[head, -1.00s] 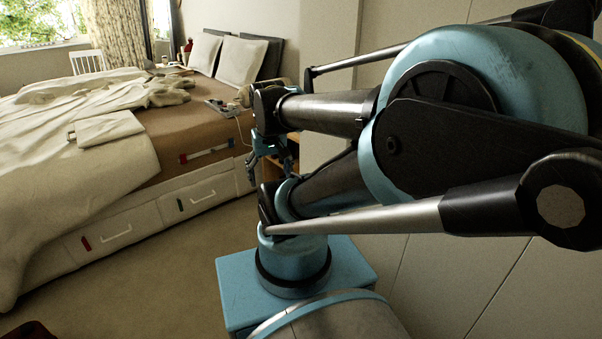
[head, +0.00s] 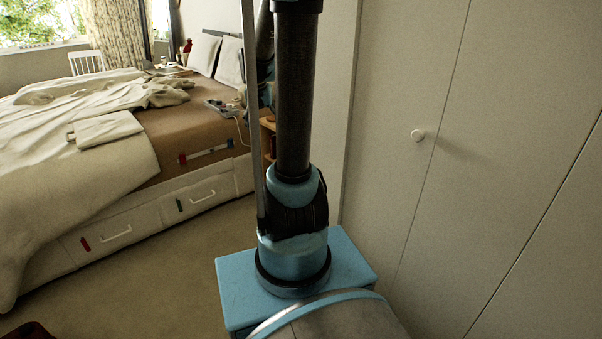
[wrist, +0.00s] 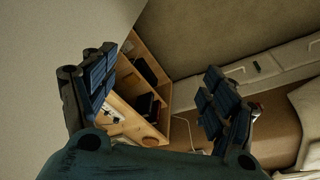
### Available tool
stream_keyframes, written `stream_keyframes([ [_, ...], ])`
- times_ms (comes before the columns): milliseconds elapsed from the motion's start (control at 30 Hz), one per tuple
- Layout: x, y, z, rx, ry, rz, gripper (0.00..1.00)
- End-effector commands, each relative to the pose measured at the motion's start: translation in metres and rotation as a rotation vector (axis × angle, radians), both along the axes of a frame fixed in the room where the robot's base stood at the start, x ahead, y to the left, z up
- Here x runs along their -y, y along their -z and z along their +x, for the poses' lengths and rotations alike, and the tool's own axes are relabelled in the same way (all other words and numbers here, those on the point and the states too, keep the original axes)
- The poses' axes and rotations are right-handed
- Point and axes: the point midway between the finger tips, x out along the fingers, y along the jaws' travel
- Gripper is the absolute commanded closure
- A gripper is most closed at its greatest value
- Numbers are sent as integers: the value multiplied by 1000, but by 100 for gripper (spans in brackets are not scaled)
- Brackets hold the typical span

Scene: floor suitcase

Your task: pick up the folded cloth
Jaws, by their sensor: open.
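A pale, flat, folded piece (head: 106,130) that looks like the folded cloth lies on the near part of the bed in the head view. I cannot make it out in the wrist view. My gripper (wrist: 155,92) shows in the wrist view with its two dark blue padded fingers spread wide and nothing between them. It points down over a wooden shelf unit beside the bed, well apart from the cloth. In the head view my upright arm hides most or all of the gripper.
The bed's drawer front (head: 190,199) faces the open carpet (head: 170,270). The wooden shelf unit (wrist: 150,75) holds dark objects. White cupboard doors (head: 440,150) stand close on the right. A dark red thing (head: 30,331) is cut off at the lower left.

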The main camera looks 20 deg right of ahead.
Motion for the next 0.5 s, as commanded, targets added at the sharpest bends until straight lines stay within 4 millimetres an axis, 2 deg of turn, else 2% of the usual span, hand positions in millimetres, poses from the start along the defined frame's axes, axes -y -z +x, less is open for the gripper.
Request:
stream_keyframes([
  [33,4,4,17,2,19,-2,22],
  [100,9,10,37,6,47,-5,22],
  [267,21,27,81,14,110,-13,22],
  [500,39,65,145,29,203,-23,22],
])
